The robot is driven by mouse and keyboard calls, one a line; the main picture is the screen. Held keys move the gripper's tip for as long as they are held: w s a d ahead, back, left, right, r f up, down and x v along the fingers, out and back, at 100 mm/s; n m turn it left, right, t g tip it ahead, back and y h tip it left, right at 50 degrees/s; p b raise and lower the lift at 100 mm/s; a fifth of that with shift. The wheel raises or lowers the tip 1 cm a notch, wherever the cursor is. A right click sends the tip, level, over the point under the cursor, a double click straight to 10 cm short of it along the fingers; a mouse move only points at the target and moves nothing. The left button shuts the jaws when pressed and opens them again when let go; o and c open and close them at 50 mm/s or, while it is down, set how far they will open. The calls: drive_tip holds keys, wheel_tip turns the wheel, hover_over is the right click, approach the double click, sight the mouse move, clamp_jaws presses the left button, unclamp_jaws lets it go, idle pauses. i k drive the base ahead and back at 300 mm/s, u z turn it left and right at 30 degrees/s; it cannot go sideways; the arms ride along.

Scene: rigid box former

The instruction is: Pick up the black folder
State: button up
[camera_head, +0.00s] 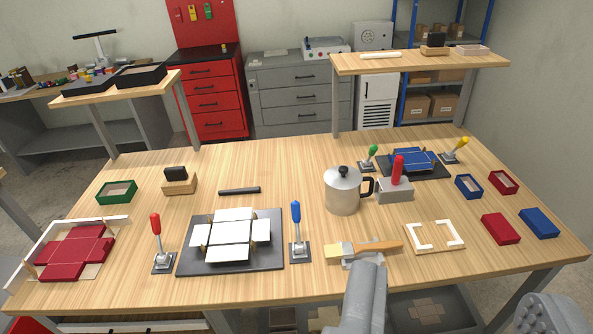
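The black folder (239,191) looks to be the thin, flat black bar lying on the wooden table, left of the middle and behind the black forming plate. It lies nearly level across the picture, with bare wood around it. My gripper (453,300) shows at the bottom right as two grey fingers, wide apart, with nothing held between them. The fingers are cut off by the lower edge. My gripper is nearer to me and well to the right of the black folder, not touching it.
A black plate (188,265) with a white box blank stands in front of the folder, between red-handled (156,228) and blue-handled (296,222) clamps. A metal pot (343,192) stands to the right. A black-and-tan block (179,184) is to the left. Bare table surrounds the folder.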

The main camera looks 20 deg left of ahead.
sight(251, 190)
drive_tip(key=u, duration=0.1)
drive_tip(key=i, duration=1.3)
drive_tip(key=u, duration=0.65)
drive_tip(key=i, duration=0.4)
drive_tip(key=u, duration=0.3)
